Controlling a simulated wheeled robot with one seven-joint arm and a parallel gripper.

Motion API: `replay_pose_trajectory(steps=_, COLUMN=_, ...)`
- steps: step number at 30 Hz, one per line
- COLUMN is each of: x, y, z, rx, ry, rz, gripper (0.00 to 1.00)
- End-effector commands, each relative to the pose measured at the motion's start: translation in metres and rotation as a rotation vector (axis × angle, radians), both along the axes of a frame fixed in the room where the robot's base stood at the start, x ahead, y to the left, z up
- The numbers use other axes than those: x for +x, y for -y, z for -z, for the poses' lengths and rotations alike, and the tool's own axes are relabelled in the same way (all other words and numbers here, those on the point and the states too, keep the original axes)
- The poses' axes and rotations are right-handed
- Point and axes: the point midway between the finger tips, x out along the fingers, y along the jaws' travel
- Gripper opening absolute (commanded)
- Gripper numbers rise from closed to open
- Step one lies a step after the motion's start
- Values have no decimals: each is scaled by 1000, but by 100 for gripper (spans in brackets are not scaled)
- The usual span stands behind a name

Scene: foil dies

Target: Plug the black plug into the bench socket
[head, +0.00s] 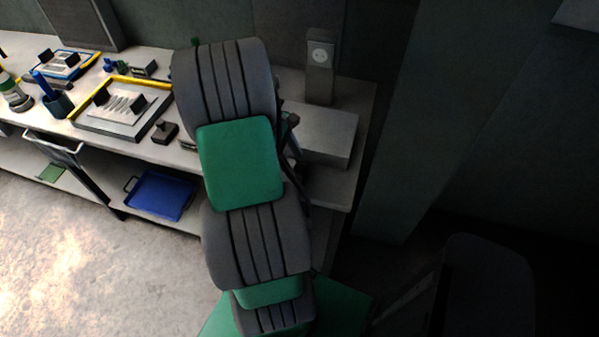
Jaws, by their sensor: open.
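The bench socket is a pale round face (320,55) on an upright grey post at the back right of the bench. My arm rises through the middle of the head view and covers part of the bench. Dark parts beside its right edge look like part of my gripper (290,122), left of and nearer than the socket post. The fingertips are mostly hidden behind my arm, and nothing shows held. I cannot make out the black plug; it may be behind my arm.
A grey box (328,138) stands in front of the socket post. Left of my arm are a dark knobbed block (165,132), a framed plate (84,124) and a blue cup (58,104). A blue tray (158,195) lies on the lower shelf. The floor at left is clear.

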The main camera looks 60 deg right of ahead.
Motion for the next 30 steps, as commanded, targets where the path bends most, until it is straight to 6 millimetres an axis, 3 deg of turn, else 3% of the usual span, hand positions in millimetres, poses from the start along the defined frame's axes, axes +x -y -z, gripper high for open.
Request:
replay_pose_trajectory(steps=8, x=-1, y=0, z=2, rx=0, ry=0, rz=1, gripper=58)
replay_pose_trajectory(steps=19, x=-19, y=6, z=46, rx=0, ry=1, rz=0, gripper=58)
replay_pose_trajectory(steps=30, x=-19, y=6, z=48, rx=-1, ry=1, rz=0, gripper=55)
